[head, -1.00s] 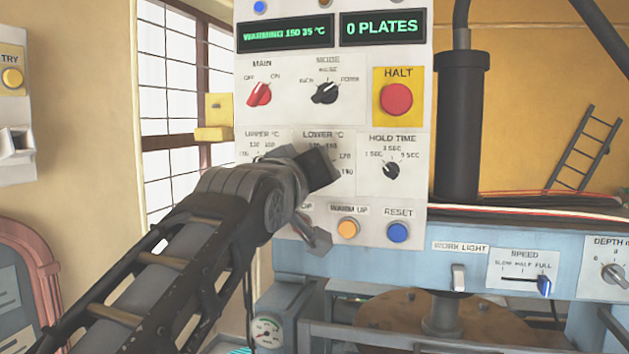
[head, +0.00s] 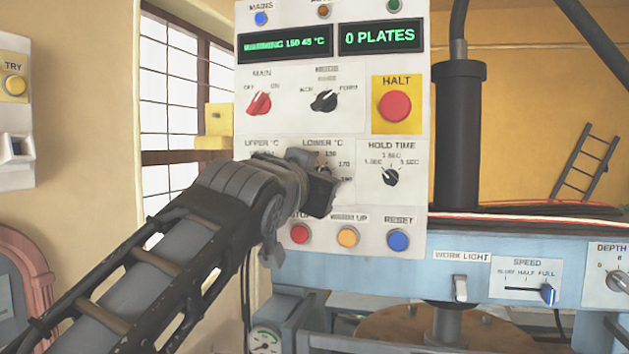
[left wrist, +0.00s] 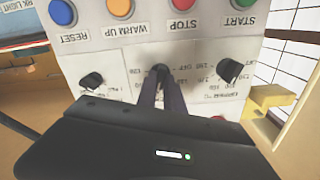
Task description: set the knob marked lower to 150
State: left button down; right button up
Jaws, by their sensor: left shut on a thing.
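The LOWER °C dial (head: 335,146) sits in the middle of the white control panel (head: 417,215). Its numbers 150, 170 and 190 show in part around my gripper. My left gripper (head: 321,178) is at this dial and covers most of it. In the left wrist view the panel appears upside down, and the fingers (left wrist: 161,84) are shut on the dark lower knob (left wrist: 160,70). The knob's pointer direction is hidden. My right gripper is not in view.
The UPPER °C knob (left wrist: 230,70) and HOLD TIME knob (head: 391,177) flank the dial. Above are the red MAIN knob (head: 259,103), black MODE knob (head: 324,101) and HALT button (head: 395,106). STOP (head: 300,234), WARM UP (head: 348,237) and RESET (head: 398,239) buttons are below. The display (head: 286,44) reads WARMING 150 45 °C.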

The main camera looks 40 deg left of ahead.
pick_arm(q)
jog(key=shift+f, duration=0.15)
dwell(0.3)
jog(key=c, duration=1.5)
grip_release()
jog(key=shift+o, duration=0.2)
jog(key=b+v, duration=0.2)
jog(key=v, duration=0.5)
jog(key=shift+s, duration=0.4)
jog(key=shift+d, duration=0.1)
